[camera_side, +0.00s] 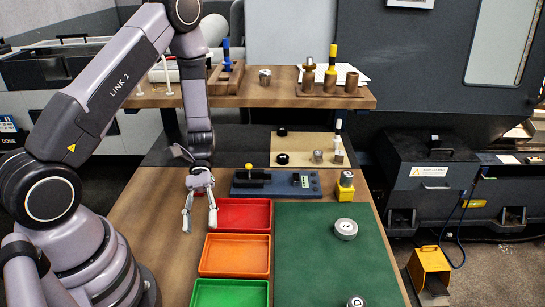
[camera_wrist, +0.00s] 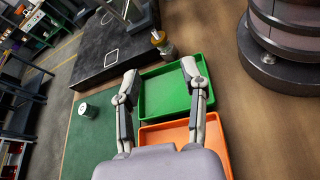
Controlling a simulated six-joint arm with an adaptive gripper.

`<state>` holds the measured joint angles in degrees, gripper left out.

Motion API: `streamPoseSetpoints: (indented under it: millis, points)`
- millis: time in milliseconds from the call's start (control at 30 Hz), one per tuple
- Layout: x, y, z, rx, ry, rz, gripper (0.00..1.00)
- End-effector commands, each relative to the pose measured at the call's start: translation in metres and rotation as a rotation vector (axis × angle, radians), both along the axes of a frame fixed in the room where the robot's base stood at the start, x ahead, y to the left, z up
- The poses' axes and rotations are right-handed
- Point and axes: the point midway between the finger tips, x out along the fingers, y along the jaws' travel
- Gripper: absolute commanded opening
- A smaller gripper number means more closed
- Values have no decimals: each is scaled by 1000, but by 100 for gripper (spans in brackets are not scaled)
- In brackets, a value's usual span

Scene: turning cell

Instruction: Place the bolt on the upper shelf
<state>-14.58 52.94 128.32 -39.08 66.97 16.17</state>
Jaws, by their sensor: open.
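My gripper (camera_side: 200,212) hangs with its fingers spread and nothing between them, at the left of the red tray in the side view. In the wrist view the open fingers (camera_wrist: 160,78) frame the green tray (camera_wrist: 178,111). The upper shelf (camera_side: 200,99) is the raised wooden board at the back. A small silver metal piece (camera_side: 265,77) stands on it; I cannot tell whether it is the bolt. A short silver round piece (camera_side: 345,228) lies on the green mat, also in the wrist view (camera_wrist: 88,110). I cannot make out a clear bolt.
Red (camera_side: 243,228), orange (camera_side: 234,270) and green trays line the bench beside the green mat (camera_side: 312,262). A dark fixture (camera_side: 260,190) and a yellow block (camera_side: 345,192) stand behind them. The shelf holds a wooden rack (camera_side: 330,88) at right. A round piece (camera_side: 356,301) sits at the mat's front.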

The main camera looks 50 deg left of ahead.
Motion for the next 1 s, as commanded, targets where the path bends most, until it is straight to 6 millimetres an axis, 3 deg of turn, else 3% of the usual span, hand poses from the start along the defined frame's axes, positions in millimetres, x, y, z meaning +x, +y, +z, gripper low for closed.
streamPoseSetpoints:
  millis: [100,333,567,800,1000]
  points:
    - [-14,-11,-39,-85,171,106,43]
    - [-37,-28,-85,-184,375,258,43]
    - [-48,-44,-95,-206,426,294,43]
    - [-68,-88,-94,-202,426,288,43]
    - [-76,-110,-94,-202,423,292,43]
